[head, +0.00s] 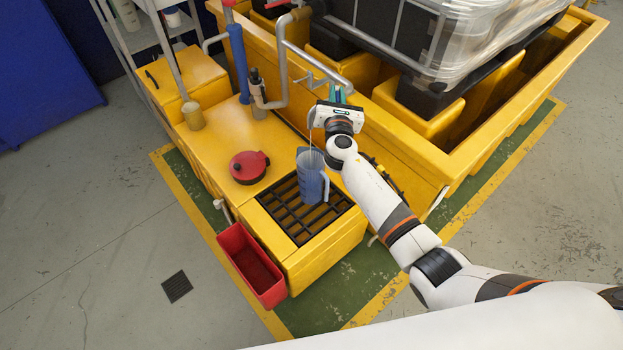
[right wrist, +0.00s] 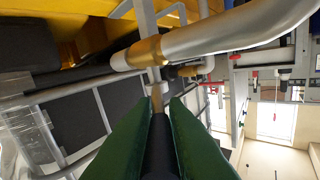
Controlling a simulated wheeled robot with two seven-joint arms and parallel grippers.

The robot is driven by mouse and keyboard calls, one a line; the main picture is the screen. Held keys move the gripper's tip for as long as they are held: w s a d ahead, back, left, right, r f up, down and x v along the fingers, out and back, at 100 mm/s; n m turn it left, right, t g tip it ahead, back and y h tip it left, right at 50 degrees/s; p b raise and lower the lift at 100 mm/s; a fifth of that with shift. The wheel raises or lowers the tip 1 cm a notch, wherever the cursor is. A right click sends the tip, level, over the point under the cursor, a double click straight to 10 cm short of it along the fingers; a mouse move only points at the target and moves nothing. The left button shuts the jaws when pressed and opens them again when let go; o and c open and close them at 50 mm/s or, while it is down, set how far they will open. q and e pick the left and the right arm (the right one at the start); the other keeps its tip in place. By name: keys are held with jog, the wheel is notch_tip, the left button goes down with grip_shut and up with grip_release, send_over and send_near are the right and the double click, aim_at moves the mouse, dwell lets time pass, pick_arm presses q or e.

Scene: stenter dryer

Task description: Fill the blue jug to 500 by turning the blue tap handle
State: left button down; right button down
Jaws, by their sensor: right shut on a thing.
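The blue jug (head: 312,186) stands upright on the black grate, its handle to the right. Its lower part looks bluer than its top; I cannot read the scale. A thin pale line, like a stream, runs from beside my right gripper down to the jug's mouth. My right gripper (head: 337,95) is at the tap, above and behind the jug, with green fingers. In the right wrist view its fingers (right wrist: 159,103) close around a small part at the pipe. The blue tap handle is mostly hidden by the gripper. My left gripper is not in view.
The black grate (head: 284,216) sits in the yellow bench's front. A red lid (head: 249,167) lies left of the jug and a red bin (head: 248,262) hangs at the front. Grey pipes (head: 297,62) rise behind. A wrapped tank (head: 460,40) stands at back right.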

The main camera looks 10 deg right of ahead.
dwell(0.3)
jog(key=m+g+h+b, duration=0.1)
jog(key=h, duration=0.1)
jog(key=m+h+b, duration=0.1)
jog(key=h+b, duration=0.1)
jog(key=a+m+g+h+b, duration=0.1)
jog(key=m+h, duration=0.1)
jog(key=shift+w+g+b, duration=0.3)
